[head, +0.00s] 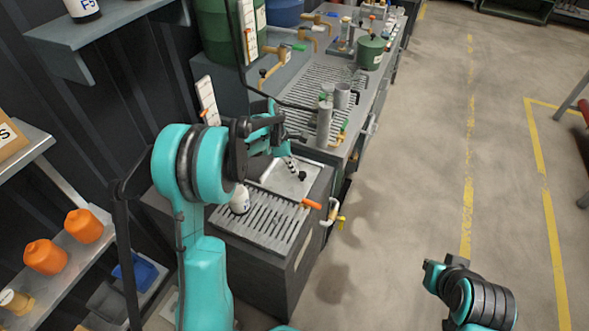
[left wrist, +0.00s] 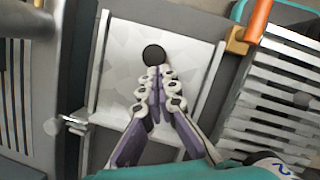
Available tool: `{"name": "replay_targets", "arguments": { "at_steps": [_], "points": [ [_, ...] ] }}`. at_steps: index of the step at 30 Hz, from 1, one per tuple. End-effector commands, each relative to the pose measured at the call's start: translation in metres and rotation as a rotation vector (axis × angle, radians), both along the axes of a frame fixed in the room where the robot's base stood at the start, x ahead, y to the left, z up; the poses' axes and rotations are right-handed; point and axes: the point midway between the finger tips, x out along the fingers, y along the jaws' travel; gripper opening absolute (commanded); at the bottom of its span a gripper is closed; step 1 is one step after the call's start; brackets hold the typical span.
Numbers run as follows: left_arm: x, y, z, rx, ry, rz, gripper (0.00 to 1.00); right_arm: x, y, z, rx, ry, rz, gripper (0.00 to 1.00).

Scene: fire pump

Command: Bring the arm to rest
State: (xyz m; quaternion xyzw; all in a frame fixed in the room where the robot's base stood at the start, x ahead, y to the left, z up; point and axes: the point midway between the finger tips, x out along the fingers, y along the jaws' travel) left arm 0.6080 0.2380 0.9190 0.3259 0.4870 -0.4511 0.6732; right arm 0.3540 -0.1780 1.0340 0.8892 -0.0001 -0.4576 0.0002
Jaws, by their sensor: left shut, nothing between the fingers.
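My left arm (head: 205,260) reaches forward over the workbench in the head view. Its left gripper (head: 294,168) is shut and empty, pointing down over a pale square basin (head: 275,183). In the left wrist view the closed fingers (left wrist: 154,72) meet near a dark round drain (left wrist: 153,55) in the basin (left wrist: 120,60). I cannot tell how high the fingertips are above it. Part of my right arm (head: 480,300) shows at the lower right of the head view; its gripper is not in view.
A slatted rack (head: 262,222) with a white bottle (head: 239,200) stands on the near bench end. An orange-handled tap (head: 312,204) sits at its edge. A grey cylinder (head: 324,122) stands beyond the basin. Shelves with orange bottles (head: 84,226) are at left. Open floor (head: 400,190) lies right.

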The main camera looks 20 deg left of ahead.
Motion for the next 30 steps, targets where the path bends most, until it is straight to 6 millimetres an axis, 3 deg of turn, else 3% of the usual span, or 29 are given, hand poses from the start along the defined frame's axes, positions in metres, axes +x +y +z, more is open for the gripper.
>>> {"name": "replay_targets", "arguments": {
  "at_steps": [9,13,23,26,30],
  "points": [
    [-0.007,0.021,0.064,0.000,0.000,-0.003,0.00,0.000,0.000,0.044,0.000,0.000,0.000,0.00],
    [-0.009,0.027,0.081,0.000,0.000,-0.006,0.00,0.000,0.000,0.055,0.000,0.000,0.000,0.00],
    [-0.016,0.024,0.091,0.018,-0.026,-0.057,0.00,0.000,0.000,0.053,0.000,0.000,0.000,0.00],
    [-0.032,0.013,0.107,0.064,-0.086,-0.171,0.00,0.000,0.000,0.049,0.000,0.000,0.000,0.00],
    [-0.067,-0.007,0.133,0.177,-0.212,-0.430,0.00,0.000,0.000,0.041,0.000,0.000,0.000,0.00]
  ]
}}
